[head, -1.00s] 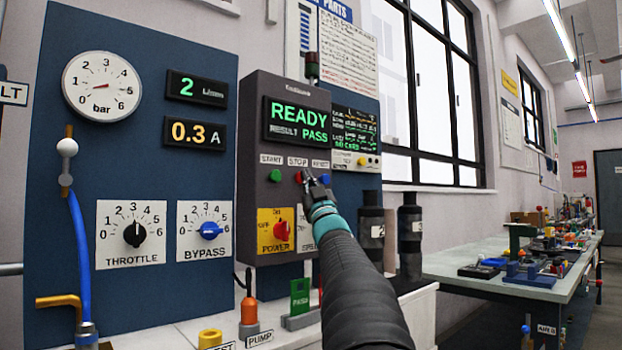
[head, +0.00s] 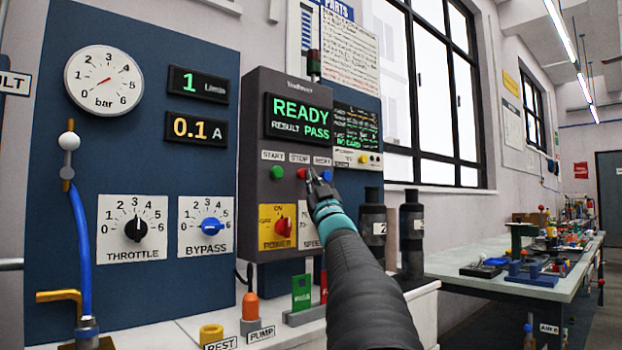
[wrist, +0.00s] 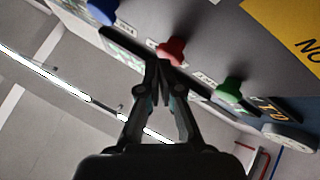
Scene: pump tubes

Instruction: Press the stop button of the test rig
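The grey control box (head: 262,120) of the test rig shows READY and RESULT PASS on its screen (head: 298,118). Under the STOP label is the red stop button (head: 301,173), between the green start button (head: 277,172) and the blue reset button (head: 326,175). My gripper (head: 311,176) is at the right edge of the stop button. In the wrist view the fingers (wrist: 161,70) are together and empty, with their tips close by the red button (wrist: 171,50). I cannot tell whether they touch it.
A power switch (head: 282,228) sits below the buttons. The blue panel carries a bar gauge (head: 104,80), a throttle dial (head: 136,229) and a bypass dial (head: 210,227). Two dark cylinders (head: 411,230) stand right of my arm. A cluttered workbench (head: 440,262) is farther right.

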